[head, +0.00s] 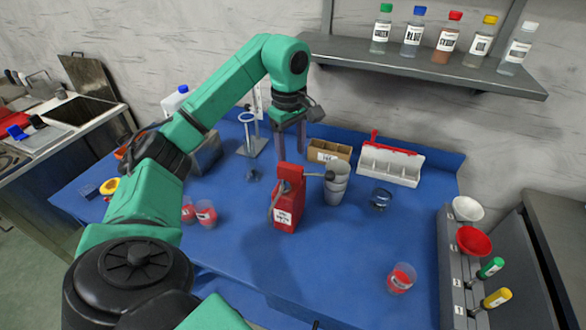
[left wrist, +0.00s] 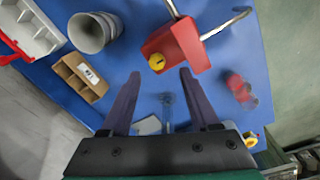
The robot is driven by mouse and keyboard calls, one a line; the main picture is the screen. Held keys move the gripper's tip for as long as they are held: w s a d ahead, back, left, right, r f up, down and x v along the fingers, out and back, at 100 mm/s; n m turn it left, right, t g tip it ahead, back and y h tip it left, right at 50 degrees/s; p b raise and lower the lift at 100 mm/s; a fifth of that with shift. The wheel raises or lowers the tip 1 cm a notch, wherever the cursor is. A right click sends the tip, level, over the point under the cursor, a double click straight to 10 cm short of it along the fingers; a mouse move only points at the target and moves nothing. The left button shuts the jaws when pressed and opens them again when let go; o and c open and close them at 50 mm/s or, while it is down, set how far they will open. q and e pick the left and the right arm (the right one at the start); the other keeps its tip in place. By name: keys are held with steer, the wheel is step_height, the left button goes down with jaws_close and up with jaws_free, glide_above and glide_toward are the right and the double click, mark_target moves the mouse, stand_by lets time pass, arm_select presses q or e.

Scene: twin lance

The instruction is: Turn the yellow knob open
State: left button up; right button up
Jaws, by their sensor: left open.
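The yellow knob (left wrist: 157,62) is on the face of a red box-shaped unit (left wrist: 180,45) in the left wrist view. In the head view the red unit (head: 288,205) stands mid-table with a white label; its knob is hidden there. My left gripper (head: 290,147) is behind and above the unit, fingers pointing down. In the left wrist view its fingers (left wrist: 160,74) are open and empty, and the knob appears between and just beyond the fingertips. I cannot tell any contact. My right gripper is not in view.
Stacked grey cups (head: 337,184) stand close right of the unit. A cardboard divided box (head: 330,150) and a white rack (head: 390,166) are behind. Red-filled cups (head: 206,214) stand left. A clear-walled red cup (head: 401,278) stands front right. The table's front centre is clear.

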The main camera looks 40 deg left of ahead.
arm_select(q)
steer(key=f, duration=0.2)
steer(key=w+f, duration=0.1)
steer(key=f, duration=0.2)
steer(key=shift+s, duration=0.25)
steer(key=c, duration=0.3)
jaws_close()
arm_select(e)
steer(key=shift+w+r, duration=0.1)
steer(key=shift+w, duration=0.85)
